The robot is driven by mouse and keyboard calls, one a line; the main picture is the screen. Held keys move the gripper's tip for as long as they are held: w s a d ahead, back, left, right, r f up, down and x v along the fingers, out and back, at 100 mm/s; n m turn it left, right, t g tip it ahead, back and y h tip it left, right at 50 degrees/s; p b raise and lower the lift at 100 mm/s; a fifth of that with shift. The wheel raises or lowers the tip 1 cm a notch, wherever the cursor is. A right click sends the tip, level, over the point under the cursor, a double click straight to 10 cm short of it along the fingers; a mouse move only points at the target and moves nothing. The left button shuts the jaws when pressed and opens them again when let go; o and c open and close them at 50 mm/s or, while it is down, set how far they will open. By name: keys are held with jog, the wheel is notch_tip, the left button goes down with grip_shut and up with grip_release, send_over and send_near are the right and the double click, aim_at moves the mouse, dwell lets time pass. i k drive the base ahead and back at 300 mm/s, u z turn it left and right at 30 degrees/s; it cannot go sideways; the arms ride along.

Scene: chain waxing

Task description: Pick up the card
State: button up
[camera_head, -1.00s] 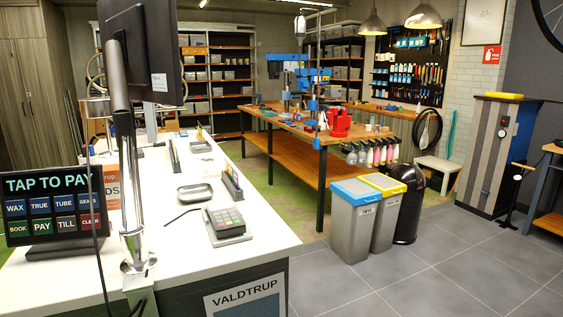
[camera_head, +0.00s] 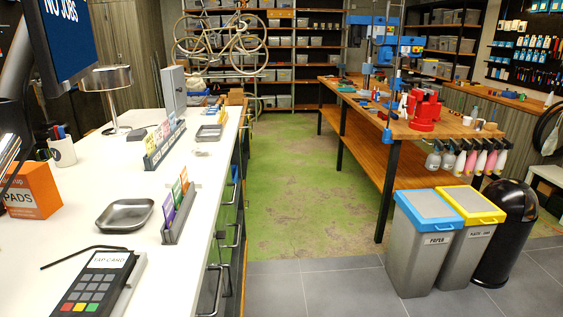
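No single loose card stands out, so I cannot tell which card is meant. A grey rack (camera_head: 180,226) on the white counter holds upright purple, green and orange cards (camera_head: 176,197). A longer rack (camera_head: 165,143) farther back also holds several upright coloured cards or leaflets. A card terminal (camera_head: 98,286) marked "TAP CARD" lies at the counter's near end. A shallow metal tray (camera_head: 125,214) beside the near rack looks empty. My gripper is not in view.
The white counter (camera_head: 75,227) fills the left, with an orange box (camera_head: 33,190) and a dark monitor (camera_head: 78,38). Green floor (camera_head: 285,190) is clear between counter and wooden workbench (camera_head: 350,98). Bins with blue (camera_head: 427,235) and yellow (camera_head: 470,222) lids and a black bin (camera_head: 507,235) stand at right.

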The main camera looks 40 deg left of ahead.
aim_at(184, 175)
jog(key=u, duration=0.5)
jog(key=i, duration=1.45)
jog(key=u, duration=2.05)
jog(key=i, duration=1)
jog(key=u, duration=0.75)
